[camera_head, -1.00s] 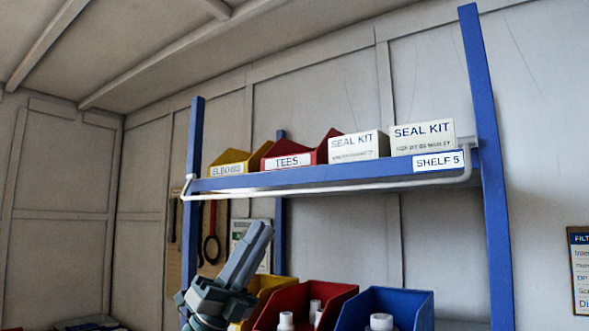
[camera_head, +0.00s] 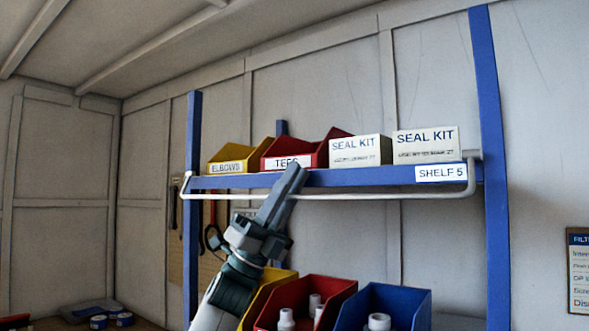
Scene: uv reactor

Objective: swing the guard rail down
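The guard rail (camera_head: 385,196) is a thin pale bar with bent ends. It runs across the front of the blue shelf (camera_head: 330,179), level with or just below the shelf's front edge. My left gripper (camera_head: 289,178) reaches up from below, and its fingers cross in front of the rail and the shelf edge left of the middle. The fingers lie side by side and look shut, with nothing seen between them. I cannot tell whether they touch the rail. My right gripper is not in view.
On the shelf stand a yellow bin (camera_head: 240,155), a red bin (camera_head: 318,150) and two white seal kit boxes (camera_head: 425,146). Yellow, red and blue bins (camera_head: 395,305) sit below. Blue posts (camera_head: 492,170) flank the shelf. Between the levels there is open room to the right.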

